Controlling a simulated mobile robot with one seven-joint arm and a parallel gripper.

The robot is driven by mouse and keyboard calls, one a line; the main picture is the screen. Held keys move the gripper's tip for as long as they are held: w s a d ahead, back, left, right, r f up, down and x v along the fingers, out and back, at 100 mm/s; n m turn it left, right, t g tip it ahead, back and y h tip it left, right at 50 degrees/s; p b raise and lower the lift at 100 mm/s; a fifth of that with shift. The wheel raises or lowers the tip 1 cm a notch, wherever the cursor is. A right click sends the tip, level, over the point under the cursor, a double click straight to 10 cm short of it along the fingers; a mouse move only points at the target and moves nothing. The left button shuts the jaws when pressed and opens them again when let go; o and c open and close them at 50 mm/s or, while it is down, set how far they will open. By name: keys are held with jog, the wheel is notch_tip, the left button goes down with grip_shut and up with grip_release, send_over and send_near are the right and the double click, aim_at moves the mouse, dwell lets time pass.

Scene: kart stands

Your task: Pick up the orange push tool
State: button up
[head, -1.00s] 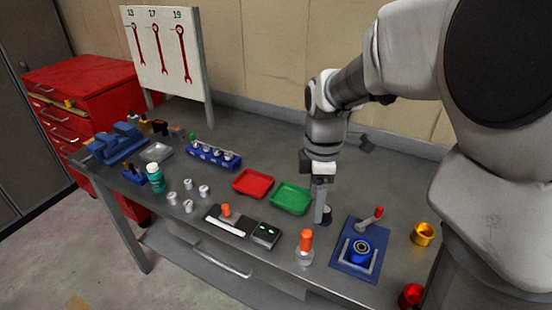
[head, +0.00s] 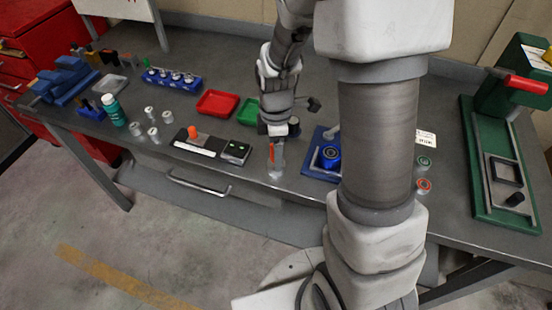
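A second, shorter orange-topped piece (head: 193,132) stands on a white and black plate to the left.
A black box (head: 234,152) lies left of the tool, and a blue fixture (head: 318,172) stands to its right. Red (head: 217,103) and green (head: 247,111) trays lie behind. A green press (head: 505,150) stands at the far right. My arm hides part of the bench.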

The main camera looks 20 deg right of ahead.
jog(key=shift+f, duration=0.2)
grip_shut()
jog(key=shift+r, duration=0.2)
